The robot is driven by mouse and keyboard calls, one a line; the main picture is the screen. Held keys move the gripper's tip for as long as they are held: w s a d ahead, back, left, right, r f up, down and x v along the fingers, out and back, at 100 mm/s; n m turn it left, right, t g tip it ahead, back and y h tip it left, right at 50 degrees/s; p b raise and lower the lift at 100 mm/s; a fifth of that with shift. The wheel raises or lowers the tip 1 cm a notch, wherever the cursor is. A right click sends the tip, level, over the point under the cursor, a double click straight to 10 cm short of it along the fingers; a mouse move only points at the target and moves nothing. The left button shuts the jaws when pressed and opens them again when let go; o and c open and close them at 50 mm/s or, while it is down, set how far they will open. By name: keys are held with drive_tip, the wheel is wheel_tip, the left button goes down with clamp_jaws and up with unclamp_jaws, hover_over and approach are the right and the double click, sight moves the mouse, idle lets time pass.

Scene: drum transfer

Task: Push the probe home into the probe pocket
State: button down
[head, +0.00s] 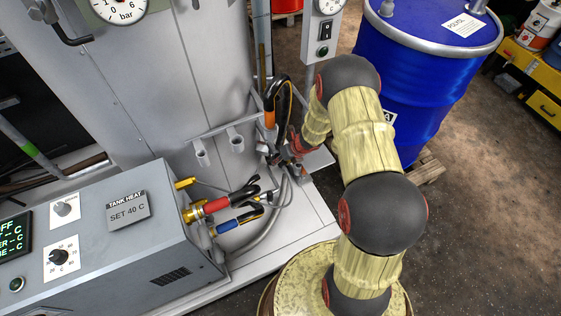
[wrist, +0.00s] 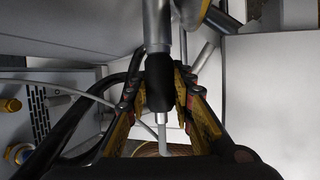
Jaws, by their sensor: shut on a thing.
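My gripper shows in the wrist view (wrist: 160,88) with its yellow fingers closed on both sides of the probe's black grip (wrist: 159,80). A thin metal stub and a pale cable come out of the grip's lower end in that view. A grey metal tube (wrist: 157,25) lines up with the grip's upper end; I cannot tell whether it is the probe's stem or the probe pocket. In the head view my gripper (head: 291,151) is small, low beside the tank, right of the rail with sleeves. The probe is mostly hidden there, and its depth in the pocket cannot be told.
A rail with two open grey sleeves (head: 237,144) is left of my gripper. An orange-and-black hooked handle (head: 270,118) stands close by. Red and blue hose fittings (head: 214,207) and loose cables lie at the heater box (head: 110,250). A blue drum (head: 420,90) stands behind my arm.

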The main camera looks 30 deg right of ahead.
drive_tip(key=c, duration=1.8)
unclamp_jaws()
drive_tip(key=shift+w, duration=0.25)
drive_tip(key=shift+c, duration=0.2)
drive_tip(key=o, duration=0.4)
drive_tip(key=shift+s, duration=0.1)
drive_tip(key=shift+r, duration=0.1)
drive_tip(key=v, duration=1.1)
drive_tip(key=shift+s+d+r, duration=0.15)
drive_tip(key=shift+r, duration=0.2)
drive_tip(key=shift+s, duration=0.1)
